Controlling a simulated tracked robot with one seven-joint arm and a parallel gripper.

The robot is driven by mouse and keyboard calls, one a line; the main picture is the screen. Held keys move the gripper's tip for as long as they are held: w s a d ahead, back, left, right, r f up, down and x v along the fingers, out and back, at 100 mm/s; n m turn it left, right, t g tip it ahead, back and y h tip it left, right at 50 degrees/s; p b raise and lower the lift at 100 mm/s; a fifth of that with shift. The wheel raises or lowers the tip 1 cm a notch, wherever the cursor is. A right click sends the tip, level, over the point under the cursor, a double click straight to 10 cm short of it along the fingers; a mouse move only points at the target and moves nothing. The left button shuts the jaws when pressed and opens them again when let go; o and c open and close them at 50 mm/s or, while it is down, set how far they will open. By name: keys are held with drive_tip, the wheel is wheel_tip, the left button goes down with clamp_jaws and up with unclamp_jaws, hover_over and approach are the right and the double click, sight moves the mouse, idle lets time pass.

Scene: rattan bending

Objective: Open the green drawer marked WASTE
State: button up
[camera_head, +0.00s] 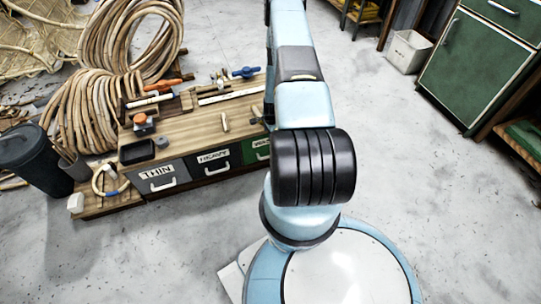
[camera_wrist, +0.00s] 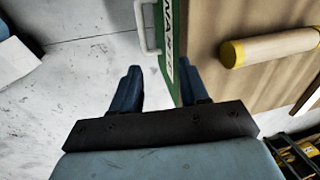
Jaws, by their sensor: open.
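The green WASTE drawer (camera_head: 250,152) is at the right end of a row of three drawers under a wooden bench top, partly hidden by my arm. Its front looks level with its neighbours. In the wrist view its green front (camera_wrist: 174,72) shows edge-on with a white label, and its white handle (camera_wrist: 145,28) sticks out to the left. My gripper (camera_wrist: 160,84) is open and empty. Its fingers point toward the handle but stop short of it, and the right finger is close to the green front. The head view does not show the fingers.
Drawers marked THIN (camera_head: 163,181) and HEAVY (camera_head: 213,163) are to the left. Tools lie on the bench top (camera_head: 190,133); a yellow-ended wooden rod (camera_wrist: 270,47) shows in the wrist view. Rattan coils (camera_head: 95,110) stand behind. The floor (camera_head: 215,225) in front is clear.

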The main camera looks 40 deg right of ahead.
drive_tip(key=shift+m, duration=0.5)
drive_tip(key=f, duration=1.9)
drive_tip(key=shift+s+d+f, duration=0.2)
drive_tip(key=shift+s+f, duration=0.05)
drive_tip(key=shift+c, duration=0.2)
clamp_jaws()
